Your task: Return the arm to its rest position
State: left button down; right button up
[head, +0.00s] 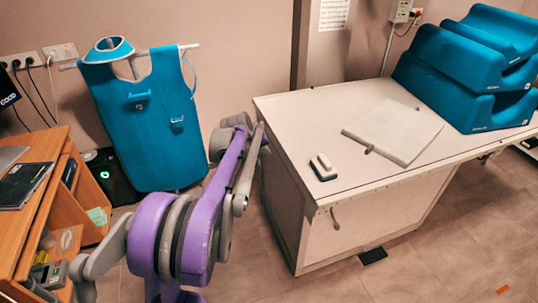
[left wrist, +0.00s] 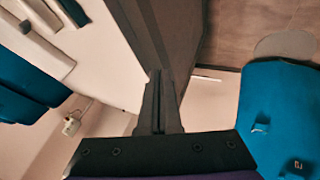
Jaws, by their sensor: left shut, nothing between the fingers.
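My left arm, purple and grey, rises from the lower left in the head view, folded at a large round joint. Its far end reaches up beside the back left corner of the white table (head: 290,115). My left gripper (head: 259,135) is there, small and partly hidden by the arm's own links. In the left wrist view the dark fingers of the gripper (left wrist: 158,78) are together with nothing between them. My right gripper is not in view.
The table holds a flat white pad (head: 395,130), a small white and dark device (head: 323,168) and stacked blue cushions (head: 465,65). A blue apron (head: 145,130) hangs behind the arm. A wooden desk (head: 35,220) stands left. Floor right of the table's front is mostly clear.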

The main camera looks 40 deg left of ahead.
pick_arm(q)
jog(key=v, duration=0.2)
jog(key=shift+s+r, duration=0.2)
jog(key=shift+s, duration=0.05)
jog(key=s+d+r+m+g+h+p, duration=0.1)
jog(key=s+d+m, duration=0.15)
jog(key=d, duration=0.75)
jog(key=s+d+m+p, duration=0.15)
jog(key=s+d, duration=0.25)
jog(key=d, duration=0.6)
jog(key=s+d+f+m+p, duration=0.1)
jog(key=s+d+f+m, duration=0.1)
jog(key=s+d, duration=0.5)
jog(key=s+d+f+m+p, duration=0.1)
jog(key=s+d+m, duration=0.4)
jog(key=s, duration=0.5)
jog(key=shift+s+d+f+g, duration=0.15)
jog(key=shift+d+f+g, duration=0.25)
jog(key=shift+d+f, duration=0.55)
jog(key=shift+r, duration=0.2)
